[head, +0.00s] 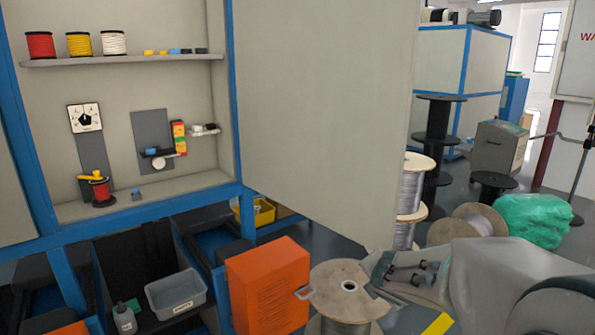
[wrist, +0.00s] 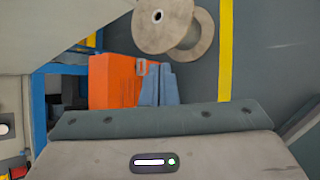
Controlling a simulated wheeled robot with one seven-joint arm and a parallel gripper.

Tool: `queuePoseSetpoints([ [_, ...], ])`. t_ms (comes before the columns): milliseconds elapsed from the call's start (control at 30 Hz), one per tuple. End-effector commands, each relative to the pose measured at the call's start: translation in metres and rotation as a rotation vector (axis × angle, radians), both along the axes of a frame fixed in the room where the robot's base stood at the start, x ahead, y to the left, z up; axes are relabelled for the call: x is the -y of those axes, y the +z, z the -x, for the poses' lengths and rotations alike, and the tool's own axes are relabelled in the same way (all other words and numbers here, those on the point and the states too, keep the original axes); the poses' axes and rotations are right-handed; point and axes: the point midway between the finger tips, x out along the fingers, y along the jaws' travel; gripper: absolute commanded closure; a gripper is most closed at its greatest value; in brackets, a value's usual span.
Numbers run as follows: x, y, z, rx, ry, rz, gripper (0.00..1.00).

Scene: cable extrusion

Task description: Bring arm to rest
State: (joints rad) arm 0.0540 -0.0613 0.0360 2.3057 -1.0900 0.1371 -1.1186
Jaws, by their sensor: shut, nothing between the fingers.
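My arm (head: 490,285) shows at the lower right of the head view, bent in front of the floor spools. Its fingertips are hard to make out there. In the wrist view, the two blue-grey fingers of my gripper (wrist: 158,72) lie close together, shut and empty. Behind them in that view are an orange cabinet (wrist: 112,82) and the dark floor.
The orange cabinet also stands at bottom centre in the head view (head: 268,285), beside a wooden cable spool (head: 345,280). A large grey panel door (head: 320,110) hangs open above. A green bag (head: 532,220) lies at right. Small spools (head: 40,45) stand on a shelf.

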Motion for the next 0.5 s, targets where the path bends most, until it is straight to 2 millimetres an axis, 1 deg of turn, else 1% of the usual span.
queuePoseSetpoints([
  [33, 0.005, 0.033, 0.011, 0.005, -0.110, -0.071, 1.00],
  [100, 0.013, 0.054, 0.028, 0.010, -0.276, -0.182, 1.00],
  [167, 0.017, 0.071, 0.044, 0.011, -0.417, -0.279, 1.00],
  [200, 0.020, 0.081, 0.054, 0.012, -0.511, -0.344, 1.00],
  [267, 0.022, 0.096, 0.071, 0.011, -0.650, -0.441, 1.00],
  [300, 0.022, 0.106, 0.082, 0.008, -0.742, -0.504, 1.00],
  [367, 0.021, 0.120, 0.100, 0.003, -0.879, -0.600, 1.00],
  [400, 0.019, 0.129, 0.112, -0.003, -0.970, -0.664, 1.00],
  [467, 0.016, 0.142, 0.130, -0.013, -1.105, -0.757, 1.00],
  [500, 0.012, 0.151, 0.142, -0.023, -1.196, -0.818, 1.00],
])
